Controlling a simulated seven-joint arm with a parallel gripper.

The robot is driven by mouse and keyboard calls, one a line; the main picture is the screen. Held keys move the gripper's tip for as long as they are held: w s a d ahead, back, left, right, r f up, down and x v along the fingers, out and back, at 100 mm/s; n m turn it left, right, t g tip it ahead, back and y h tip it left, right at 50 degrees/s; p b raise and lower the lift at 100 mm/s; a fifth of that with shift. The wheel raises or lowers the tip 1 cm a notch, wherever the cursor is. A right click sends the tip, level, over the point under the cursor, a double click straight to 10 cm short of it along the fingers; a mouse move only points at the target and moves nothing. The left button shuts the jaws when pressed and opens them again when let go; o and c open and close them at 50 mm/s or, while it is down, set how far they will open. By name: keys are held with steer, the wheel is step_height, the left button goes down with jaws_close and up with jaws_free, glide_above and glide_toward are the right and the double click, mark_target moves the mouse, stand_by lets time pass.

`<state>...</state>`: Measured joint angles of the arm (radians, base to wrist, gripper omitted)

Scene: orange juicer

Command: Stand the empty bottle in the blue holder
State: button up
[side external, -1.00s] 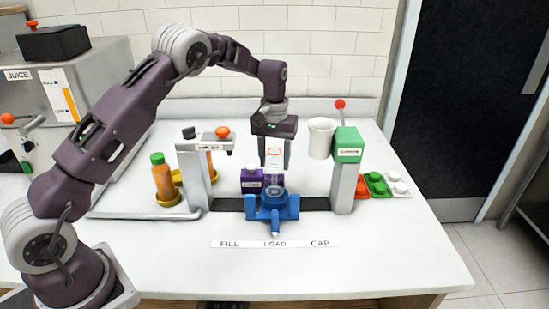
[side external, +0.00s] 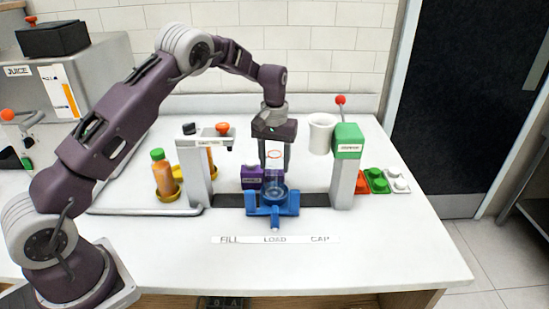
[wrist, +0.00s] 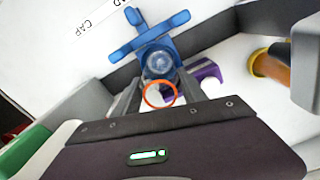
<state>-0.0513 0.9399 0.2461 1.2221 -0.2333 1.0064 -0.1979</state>
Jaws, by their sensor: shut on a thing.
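The clear empty bottle (side external: 275,174) has an orange ring at its neck and is upright. My gripper (side external: 275,162) is shut on it from above, with one finger on each side. The blue holder (side external: 287,209) sits on the dark rail at the load mark, directly below the bottle. The bottle's lower end meets the holder's round opening; I cannot tell whether it rests on the bottom. In the wrist view, the bottle (wrist: 160,66) lines up with the ring of the holder (wrist: 126,50), and my fingers (wrist: 158,92) flank the orange neck ring.
A grey filling stand (side external: 196,170) is left of the holder and a green-topped capping post (side external: 344,180) is right. A purple box (side external: 251,178) stands close behind. A white cup (side external: 321,134), filled juice bottle (side external: 163,178) and cap tray (side external: 397,183) are farther out. The front counter is clear.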

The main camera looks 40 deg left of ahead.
mark_target(275, 149)
steer(key=shift+f, duration=0.85)
stand_by(0.3)
steer(key=o, duration=1.8)
steer(key=shift+r, duration=0.1)
steer(key=shift+r, duration=3.4)
